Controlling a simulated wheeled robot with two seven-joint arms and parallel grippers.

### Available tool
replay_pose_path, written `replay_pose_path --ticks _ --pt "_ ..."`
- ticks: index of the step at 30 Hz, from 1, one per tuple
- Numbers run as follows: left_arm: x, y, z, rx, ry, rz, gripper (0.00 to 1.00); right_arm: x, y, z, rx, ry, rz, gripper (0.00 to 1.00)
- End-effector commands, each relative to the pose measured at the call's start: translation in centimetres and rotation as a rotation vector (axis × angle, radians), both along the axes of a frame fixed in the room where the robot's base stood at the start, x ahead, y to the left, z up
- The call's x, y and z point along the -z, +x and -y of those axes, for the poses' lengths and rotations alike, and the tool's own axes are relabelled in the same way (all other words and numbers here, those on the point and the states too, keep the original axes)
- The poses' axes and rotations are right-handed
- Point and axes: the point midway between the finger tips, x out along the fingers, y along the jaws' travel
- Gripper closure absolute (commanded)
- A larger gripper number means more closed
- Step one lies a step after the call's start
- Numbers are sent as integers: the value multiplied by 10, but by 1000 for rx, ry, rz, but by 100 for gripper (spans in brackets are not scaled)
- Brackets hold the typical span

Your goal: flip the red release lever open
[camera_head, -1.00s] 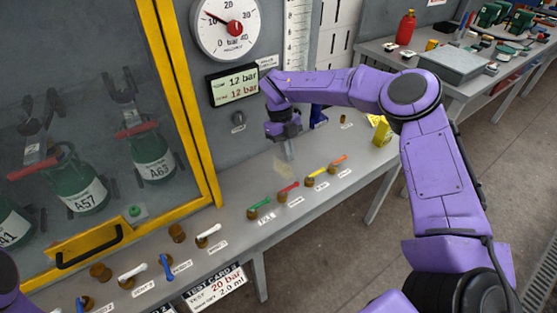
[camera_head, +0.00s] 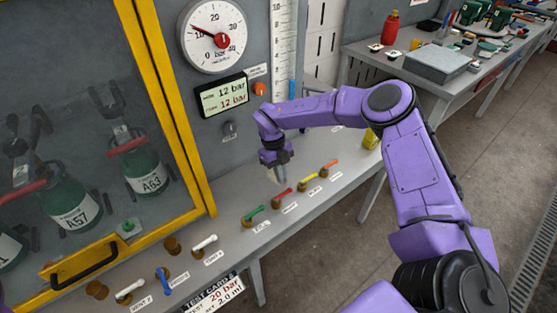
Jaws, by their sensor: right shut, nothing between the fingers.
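A red-handled lever (camera_head: 284,191) is on the grey bench, in a row between a green-handled lever (camera_head: 254,213) and a yellow-handled lever (camera_head: 308,177). Its handle slants up to the right from a brown base. The label beside it is too small to read. My right gripper (camera_head: 277,179) is shut and empty, pointing down just behind the red lever. I cannot tell whether the fingertips touch the lever. My left gripper is not in view.
A yellow-framed glass cabinet (camera_head: 173,130) with green cylinders stands at left. A gauge (camera_head: 213,37) and a display reading 12 bar (camera_head: 222,96) are on the wall. White-handled (camera_head: 205,243), blue-handled (camera_head: 162,280) and orange-handled (camera_head: 332,164) levers line the bench.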

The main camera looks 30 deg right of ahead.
Motion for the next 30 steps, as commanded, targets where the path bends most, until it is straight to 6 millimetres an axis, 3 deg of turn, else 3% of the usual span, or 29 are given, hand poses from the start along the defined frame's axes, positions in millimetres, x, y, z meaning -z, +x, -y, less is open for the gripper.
replay_pose_path --ticks 7,30 --pt "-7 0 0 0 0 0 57 21 -7 0 0 0 -1 100" --pt "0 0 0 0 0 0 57 22 -8 0 64 0 1 100"
